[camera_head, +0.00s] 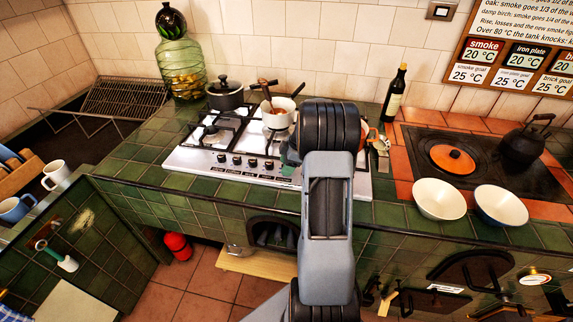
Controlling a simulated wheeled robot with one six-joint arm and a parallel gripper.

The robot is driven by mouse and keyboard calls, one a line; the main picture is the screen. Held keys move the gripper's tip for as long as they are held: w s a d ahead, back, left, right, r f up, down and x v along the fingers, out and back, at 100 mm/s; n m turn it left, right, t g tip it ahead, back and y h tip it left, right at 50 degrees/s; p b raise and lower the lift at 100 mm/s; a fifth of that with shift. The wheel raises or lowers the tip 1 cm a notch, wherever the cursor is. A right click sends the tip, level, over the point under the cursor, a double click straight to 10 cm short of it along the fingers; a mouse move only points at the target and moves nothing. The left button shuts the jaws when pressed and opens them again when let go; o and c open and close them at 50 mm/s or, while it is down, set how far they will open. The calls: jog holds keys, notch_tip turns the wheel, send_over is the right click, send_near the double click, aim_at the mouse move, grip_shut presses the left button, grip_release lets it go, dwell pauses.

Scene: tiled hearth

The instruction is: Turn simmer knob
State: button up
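The white gas hob (190,158) is set in the green tiled counter. Several small dark knobs sit in a row along its front edge, such as one at the left (222,160) and one nearer my arm (269,165). Small labels lie below them, too small to read, so I cannot tell which is the simmer knob. My arm rises in front of the hob's right part and hides any knobs there. My gripper (289,158) is mostly hidden behind my wrist. Only a grey-green bit shows at the wrist's left, close to the knob row. Its fingers and any contact are not visible.
A black lidded pot (225,95) and a white saucepan (277,118) with utensils stand on the hob. A dark bottle (394,95) stands behind my arm's right. Two white bowls (439,199) (500,206) sit on the counter's right front.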

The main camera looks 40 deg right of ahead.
jog(key=c, duration=0.8)
